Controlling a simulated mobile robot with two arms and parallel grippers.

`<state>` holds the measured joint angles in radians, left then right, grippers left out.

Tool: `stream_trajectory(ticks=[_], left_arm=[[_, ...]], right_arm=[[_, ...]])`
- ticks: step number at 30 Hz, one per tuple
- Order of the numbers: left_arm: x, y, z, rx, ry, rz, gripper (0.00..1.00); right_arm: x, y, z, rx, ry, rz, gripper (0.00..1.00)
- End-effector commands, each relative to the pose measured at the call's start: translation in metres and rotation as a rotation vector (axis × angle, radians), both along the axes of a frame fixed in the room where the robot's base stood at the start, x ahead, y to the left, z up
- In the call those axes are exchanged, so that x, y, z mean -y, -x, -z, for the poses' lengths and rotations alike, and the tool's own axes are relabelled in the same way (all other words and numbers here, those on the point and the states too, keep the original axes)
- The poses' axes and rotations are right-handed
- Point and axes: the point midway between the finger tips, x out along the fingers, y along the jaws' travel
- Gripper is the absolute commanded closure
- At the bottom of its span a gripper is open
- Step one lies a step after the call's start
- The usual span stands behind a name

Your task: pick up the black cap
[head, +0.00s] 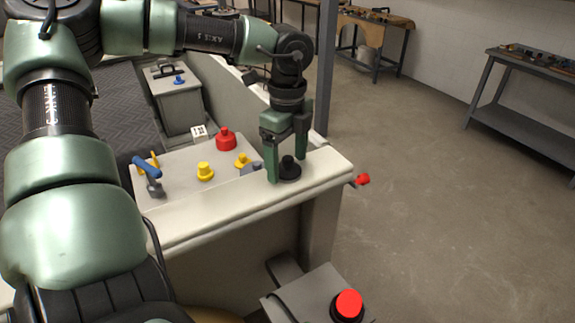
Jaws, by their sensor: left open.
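The black cap (289,171) stands upright near the right end of the pale console top (225,210). It has a wide round base and a narrow knob. My left gripper (287,165) comes down from above and is open. Its two green fingers stand on either side of the cap, the nearer one at its left and the other behind its right. I cannot tell whether the fingers touch it. My right gripper is not in view.
Beside the cap are yellow knobs (205,171), a red knob (226,139), a small white block (198,133) and a blue-handled lever (147,168). A red-tipped lever (361,179) sticks out at the console's right end. A grey post (325,70) stands behind. Open floor lies right.

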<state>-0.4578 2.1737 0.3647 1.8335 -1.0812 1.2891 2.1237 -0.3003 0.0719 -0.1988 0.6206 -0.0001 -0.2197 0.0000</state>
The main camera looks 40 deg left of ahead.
Motion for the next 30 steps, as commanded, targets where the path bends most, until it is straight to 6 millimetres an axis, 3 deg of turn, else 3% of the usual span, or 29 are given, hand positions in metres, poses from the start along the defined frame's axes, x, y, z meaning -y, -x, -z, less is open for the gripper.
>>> stream_trajectory(ticks=[1,6,8,22,26,30], left_arm=[[0.000,0.000,0.000,0.000,0.000,0.000,0.28],[0.000,0.000,0.000,0.000,0.000,0.000,0.75],[0.000,0.000,0.000,0.000,0.000,0.000,0.87],[-0.001,-0.001,-0.008,0.002,-0.002,-0.001,0.87],[0.000,-0.001,-0.025,0.005,-0.004,0.000,0.87],[0.000,-0.001,-0.056,0.007,-0.005,0.000,0.87]], right_arm=[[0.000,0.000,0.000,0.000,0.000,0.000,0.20],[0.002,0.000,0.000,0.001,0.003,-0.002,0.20],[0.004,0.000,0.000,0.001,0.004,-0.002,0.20],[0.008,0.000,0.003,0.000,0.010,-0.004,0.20],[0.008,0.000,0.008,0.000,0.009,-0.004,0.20],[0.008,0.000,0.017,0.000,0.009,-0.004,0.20]])
